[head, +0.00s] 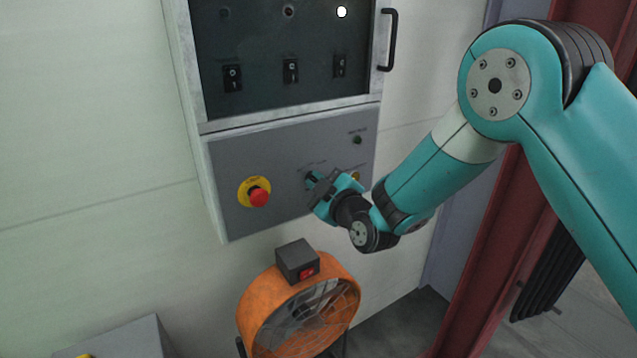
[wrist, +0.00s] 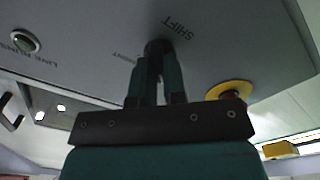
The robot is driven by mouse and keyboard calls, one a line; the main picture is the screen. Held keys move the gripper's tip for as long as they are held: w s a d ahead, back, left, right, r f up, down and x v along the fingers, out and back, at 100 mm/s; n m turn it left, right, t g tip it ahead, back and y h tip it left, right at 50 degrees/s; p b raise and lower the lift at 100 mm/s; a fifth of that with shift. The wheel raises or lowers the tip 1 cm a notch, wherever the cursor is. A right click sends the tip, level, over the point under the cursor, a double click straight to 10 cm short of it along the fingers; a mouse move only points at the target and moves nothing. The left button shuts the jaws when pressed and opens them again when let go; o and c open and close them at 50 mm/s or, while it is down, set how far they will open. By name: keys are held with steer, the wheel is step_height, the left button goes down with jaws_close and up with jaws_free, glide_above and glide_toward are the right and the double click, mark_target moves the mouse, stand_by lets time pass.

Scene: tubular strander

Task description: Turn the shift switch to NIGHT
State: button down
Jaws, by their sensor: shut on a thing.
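The shift switch (wrist: 158,46) is a dark round knob on the grey sloped panel (head: 285,150), under the printed word SHIFT in the wrist view. A smaller label, partly legible as NIGHT, stands beside it on the left in that view. My gripper (head: 313,181) is at the panel, with its fingertips around the knob. In the wrist view the two teal fingers (wrist: 158,62) are shut on it from both sides. The fingers hide much of the knob, and I cannot tell which way it points.
A red emergency stop on a yellow ring (head: 259,197) sits left of my gripper. A green LINE RUN lamp (head: 357,140) is above right. An orange fan (head: 257,306) with a grey switch box (head: 297,262) stands below. A cabinet with a black handle (head: 389,40) is above.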

steer(key=shift+m, duration=0.3)
steer(key=m+b, duration=0.3)
steer(key=m, duration=0.2)
steer(key=m+b, duration=0.4)
steer(key=m, duration=0.2)
steer(key=m+b, duration=0.4)
steer(key=m, duration=0.2)
steer(key=shift+w+d, duration=0.2)
steer(key=shift+d, duration=0.1)
steer(key=shift+r+m, duration=0.1)
steer(key=shift+m, duration=0.2)
steer(key=c, duration=1.2)
jaws_free()
